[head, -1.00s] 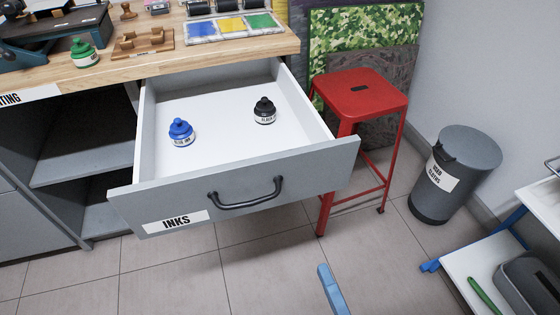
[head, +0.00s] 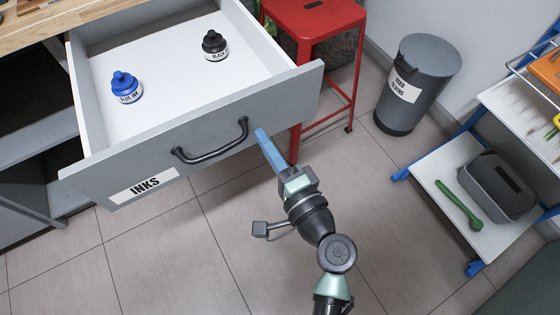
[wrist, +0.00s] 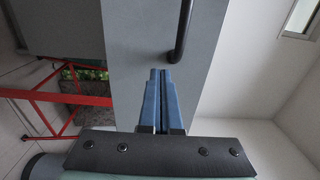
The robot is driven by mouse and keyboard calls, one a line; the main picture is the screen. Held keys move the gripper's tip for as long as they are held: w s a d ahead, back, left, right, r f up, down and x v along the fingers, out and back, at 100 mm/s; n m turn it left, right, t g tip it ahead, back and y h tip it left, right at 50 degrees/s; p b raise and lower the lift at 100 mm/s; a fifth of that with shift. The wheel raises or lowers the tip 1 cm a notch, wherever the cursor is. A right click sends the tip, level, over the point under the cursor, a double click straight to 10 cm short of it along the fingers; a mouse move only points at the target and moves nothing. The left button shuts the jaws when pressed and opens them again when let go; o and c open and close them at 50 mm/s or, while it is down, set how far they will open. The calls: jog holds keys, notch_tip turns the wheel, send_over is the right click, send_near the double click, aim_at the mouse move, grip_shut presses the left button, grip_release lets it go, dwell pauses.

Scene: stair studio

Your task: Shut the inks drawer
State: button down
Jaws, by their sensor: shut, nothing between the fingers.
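The inks drawer (head: 222,113) stands pulled out from the workbench, with a grey front, a white inside and an INKS label. Its dark bar handle (head: 212,152) is on the front. A blue ink bottle (head: 126,88) and a black ink bottle (head: 214,45) stand upright inside. My gripper (head: 260,133) is shut and empty, its blue fingers pointing at the drawer front just right of the handle. In the wrist view the fingertips (wrist: 161,73) are close to the grey front (wrist: 140,40), beside the handle (wrist: 181,32). I cannot tell whether they touch it.
A red stool (head: 312,18) stands right of the drawer, close behind my fingers. A grey bin (head: 418,75) stands against the wall. A blue-framed trolley (head: 429,150) with a grey container (head: 497,184) is at the right. The tiled floor in front of the drawer is open.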

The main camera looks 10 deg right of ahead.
jog(key=shift+x, duration=1.2)
